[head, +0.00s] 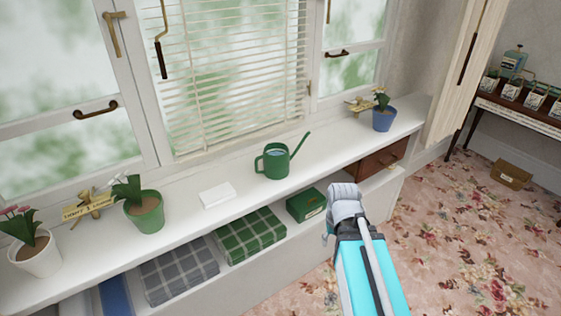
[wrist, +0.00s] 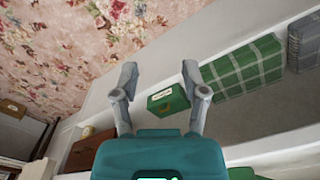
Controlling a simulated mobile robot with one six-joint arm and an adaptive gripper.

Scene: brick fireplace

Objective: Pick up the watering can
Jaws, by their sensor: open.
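The green watering can (head: 276,161) stands upright on the white windowsill, near its middle. Its handle is on the left, its long spout points up and right, and something light blue shows inside its top. My gripper (head: 335,228) is in front of the sill, lower and to the right of the can, apart from it. In the wrist view my gripper (wrist: 156,80) is open, with nothing between its fingers. The can is not clearly visible in the wrist view.
On the sill are a white block (head: 217,195), a green pot (head: 144,211), a white pot (head: 37,253) and a blue pot (head: 383,118). The shelf below holds folded plaid blankets (head: 249,234) and a green box (head: 306,204). The sill around the can is clear.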

